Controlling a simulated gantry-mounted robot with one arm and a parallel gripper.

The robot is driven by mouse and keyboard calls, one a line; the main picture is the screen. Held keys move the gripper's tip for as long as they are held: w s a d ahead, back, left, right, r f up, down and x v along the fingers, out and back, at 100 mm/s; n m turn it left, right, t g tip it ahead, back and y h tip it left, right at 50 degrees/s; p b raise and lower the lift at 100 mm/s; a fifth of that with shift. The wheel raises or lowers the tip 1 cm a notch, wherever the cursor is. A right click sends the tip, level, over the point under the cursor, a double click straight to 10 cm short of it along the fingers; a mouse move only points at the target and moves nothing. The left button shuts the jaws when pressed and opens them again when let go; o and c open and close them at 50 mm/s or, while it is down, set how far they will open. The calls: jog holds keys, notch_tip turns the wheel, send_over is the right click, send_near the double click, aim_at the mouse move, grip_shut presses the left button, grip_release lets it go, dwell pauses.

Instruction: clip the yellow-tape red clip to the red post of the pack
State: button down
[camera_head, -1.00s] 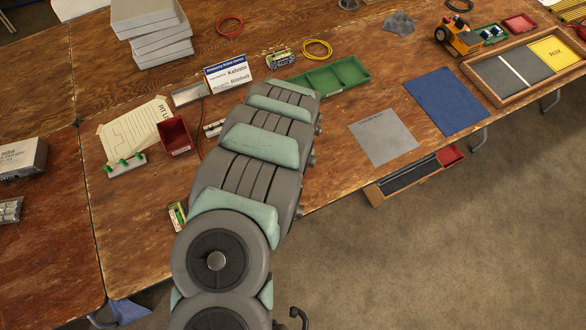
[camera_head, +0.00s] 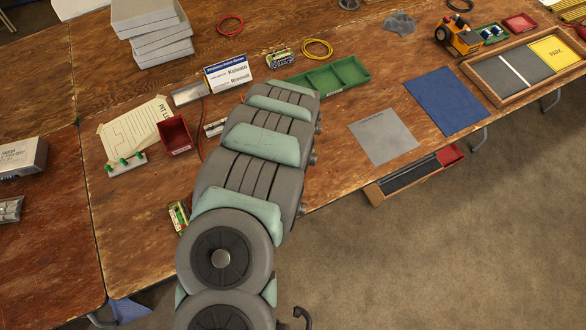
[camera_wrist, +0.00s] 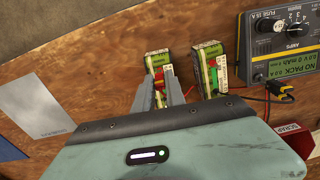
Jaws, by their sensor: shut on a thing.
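In the wrist view my gripper (camera_wrist: 161,91) is shut on a small red clip (camera_wrist: 159,87), of which only a little shows between the fingers. The clip is close against a green and cream pack (camera_wrist: 157,58); I cannot tell whether it touches a post. A second similar pack (camera_wrist: 211,62) stands just to the right. The charger (camera_wrist: 283,50) at the right reads "NO PACK". A black clip with yellow on it (camera_wrist: 280,93) lies in front of the charger. In the head view my own arm hides the gripper and clip.
A red lead (camera_wrist: 253,97) runs near the charger. A red scrap bin (camera_wrist: 292,131) is at the lower right of the wrist view. A grey sheet (camera_wrist: 35,105) lies left. In the head view a green tray (camera_head: 345,75) and a blue mat (camera_head: 446,101) lie right of my arm.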

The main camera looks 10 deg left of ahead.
jog(key=c, duration=1.3)
grip_release()
jog(key=shift+o, duration=1)
jog(key=shift+r, duration=0.1)
notch_tip(320, 180, up, 7)
jog(key=p, duration=0.8)
jog(key=shift+r, duration=0.15)
